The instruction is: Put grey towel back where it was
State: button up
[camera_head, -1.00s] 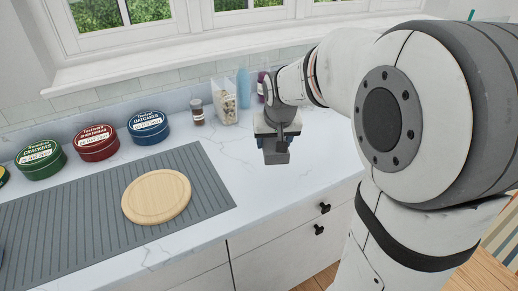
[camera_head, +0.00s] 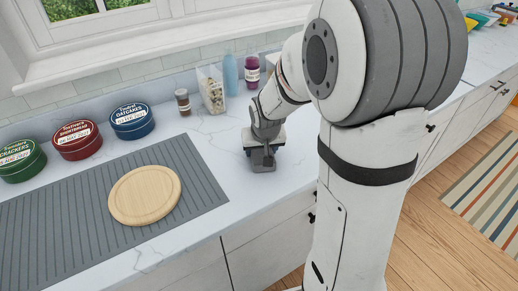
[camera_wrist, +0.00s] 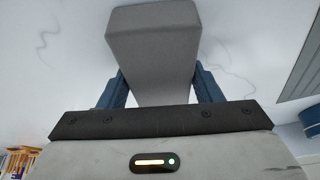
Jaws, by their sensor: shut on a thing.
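My gripper (camera_wrist: 160,92) is shut on the grey towel (camera_wrist: 153,48), which looks like a smooth, folded grey block. The blue fingers press on its two sides in the wrist view. In the head view, the gripper (camera_head: 263,148) points down over the white counter, right of the grey ribbed mat, with the grey towel (camera_head: 262,163) below it. I cannot tell whether the towel touches the counter.
A round wooden board (camera_head: 144,195) lies on the ribbed mat (camera_head: 60,235). Red (camera_head: 77,141), blue (camera_head: 132,121) and green tins line the back. A brown jar (camera_head: 183,102), clear bag (camera_head: 212,90), blue bottle (camera_head: 231,74) and purple jar (camera_head: 251,72) stand behind my gripper.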

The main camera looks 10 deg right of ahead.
jog(key=shift+s, duration=0.1)
jog(key=shift+f, duration=0.25)
jog(key=o, duration=0.9)
jog(key=shift+r, duration=0.15)
jog(key=shift+o, duration=0.2)
jog(key=shift+s+r, duration=0.1)
jog(key=shift+r, duration=0.45)
jog(key=v, duration=1.1)
jog(key=s+f+n+g, duration=0.1)
jog(key=s+g, duration=0.1)
jog(key=s, duration=1.5)
jog(key=shift+f, duration=0.3)
